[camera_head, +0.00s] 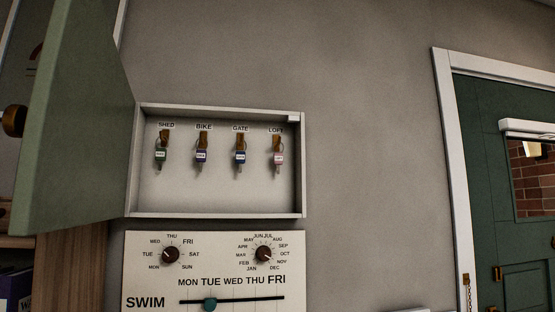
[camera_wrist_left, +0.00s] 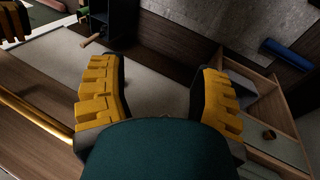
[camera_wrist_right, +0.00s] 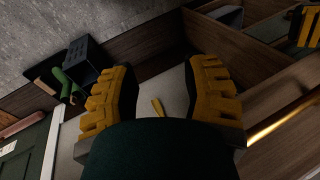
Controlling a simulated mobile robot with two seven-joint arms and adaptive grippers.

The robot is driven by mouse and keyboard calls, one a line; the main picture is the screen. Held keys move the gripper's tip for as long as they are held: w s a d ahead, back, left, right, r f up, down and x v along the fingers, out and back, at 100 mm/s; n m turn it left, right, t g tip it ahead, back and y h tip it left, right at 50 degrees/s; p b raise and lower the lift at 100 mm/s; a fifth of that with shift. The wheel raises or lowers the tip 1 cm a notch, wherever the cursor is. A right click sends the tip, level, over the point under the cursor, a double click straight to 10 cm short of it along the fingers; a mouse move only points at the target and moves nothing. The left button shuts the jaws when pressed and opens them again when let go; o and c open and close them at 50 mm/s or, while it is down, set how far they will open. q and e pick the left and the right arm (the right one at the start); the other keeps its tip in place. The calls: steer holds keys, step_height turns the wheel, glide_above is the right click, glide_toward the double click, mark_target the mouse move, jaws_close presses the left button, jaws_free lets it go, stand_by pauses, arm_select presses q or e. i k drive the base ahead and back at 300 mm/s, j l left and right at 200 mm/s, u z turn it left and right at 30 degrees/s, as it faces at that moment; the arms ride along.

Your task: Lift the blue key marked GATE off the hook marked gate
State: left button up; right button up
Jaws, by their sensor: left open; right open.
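In the head view a shallow white key cabinet (camera_head: 220,206) hangs on the grey wall. Its green door (camera_head: 75,120) stands open to the left. The blue key (camera_head: 240,158) hangs from the brown hook (camera_head: 239,140) under the label GATE, third from the left. Neither gripper shows in the head view. My left gripper (camera_wrist_left: 160,85) is open and empty in the left wrist view. My right gripper (camera_wrist_right: 163,82) is open in the right wrist view, with no key between its fingers. Both grippers are away from the key; the wrist views do not show the cabinet.
A green key (camera_head: 160,155), a purple key (camera_head: 201,157) and a pinkish key (camera_head: 278,158) hang on neighbouring hooks. Below is a white board (camera_head: 135,270) with two dials and a slider. A dark green door (camera_head: 485,200) stands at right. The wall between is clear.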

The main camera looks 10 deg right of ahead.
mark_target(240, 156)
steer(key=k+l+z, duration=0.1)
steer(key=l+z, duration=0.4)
steer(key=l, duration=0.2)
steer(key=i+l+z, duration=0.25)
steer(key=z, duration=0.2)
